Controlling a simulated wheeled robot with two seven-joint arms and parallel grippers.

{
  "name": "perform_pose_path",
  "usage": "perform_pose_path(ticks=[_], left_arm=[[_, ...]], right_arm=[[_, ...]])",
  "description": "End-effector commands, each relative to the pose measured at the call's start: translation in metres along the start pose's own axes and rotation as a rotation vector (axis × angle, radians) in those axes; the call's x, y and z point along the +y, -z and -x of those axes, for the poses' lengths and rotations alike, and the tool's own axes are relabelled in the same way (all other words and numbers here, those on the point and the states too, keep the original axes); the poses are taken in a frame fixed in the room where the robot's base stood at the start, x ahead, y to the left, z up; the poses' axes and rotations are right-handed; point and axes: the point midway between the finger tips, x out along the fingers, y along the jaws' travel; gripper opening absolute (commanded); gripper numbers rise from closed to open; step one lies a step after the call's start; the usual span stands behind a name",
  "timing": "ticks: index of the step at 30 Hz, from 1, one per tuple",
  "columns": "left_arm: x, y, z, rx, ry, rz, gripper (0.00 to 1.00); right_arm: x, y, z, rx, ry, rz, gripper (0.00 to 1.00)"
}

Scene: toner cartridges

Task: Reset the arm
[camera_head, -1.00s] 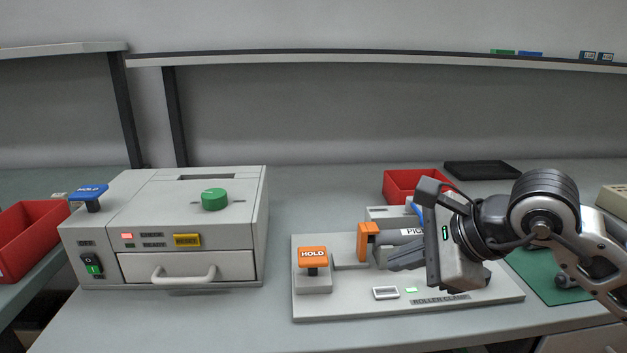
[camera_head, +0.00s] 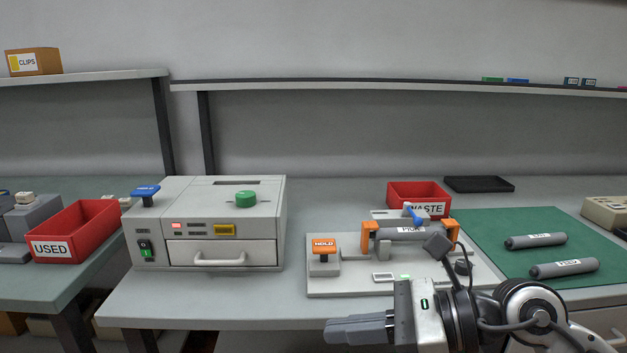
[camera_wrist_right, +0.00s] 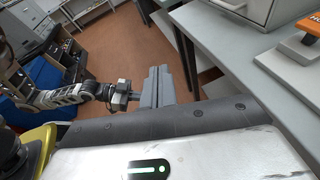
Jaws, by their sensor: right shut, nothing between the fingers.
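My right gripper (camera_head: 360,329) is low at the front of the bench in the head view. Its fingers point left and are together, with nothing between them. It is apart from the roller clamp fixture (camera_head: 345,286), which stands behind it. In the right wrist view its shut fingers (camera_wrist_right: 160,86) hang over the floor beside the bench edge. My left gripper is not in the head view. An arm with a dark gripper (camera_wrist_right: 122,95) shows at the left of the wrist view, but its jaws are too small to read.
The grey machine (camera_head: 225,225) with a drawer stands on the bench at left. A red WASTE bin (camera_head: 405,193) is behind the fixture. Two grey rollers (camera_head: 536,241) lie on a green mat (camera_head: 490,222) at right. A red USED bin (camera_head: 95,218) is at far left.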

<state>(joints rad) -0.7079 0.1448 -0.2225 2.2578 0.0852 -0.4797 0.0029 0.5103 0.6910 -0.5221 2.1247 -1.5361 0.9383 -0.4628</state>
Motion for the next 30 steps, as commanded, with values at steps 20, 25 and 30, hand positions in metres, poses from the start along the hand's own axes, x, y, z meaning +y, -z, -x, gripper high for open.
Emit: perform_pose_path(ticks=[20, 25, 30], left_arm=[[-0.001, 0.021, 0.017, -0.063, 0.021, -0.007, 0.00], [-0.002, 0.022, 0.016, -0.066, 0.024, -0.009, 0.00], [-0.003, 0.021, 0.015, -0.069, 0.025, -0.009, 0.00]], right_arm=[[0.000, 0.182, 0.054, 1.540, -0.103, 2.661, 0.00], [0.038, 0.230, 0.050, 1.345, -0.179, 2.405, 0.00], [0.049, 0.241, 0.047, 1.296, -0.192, 2.343, 0.00]])
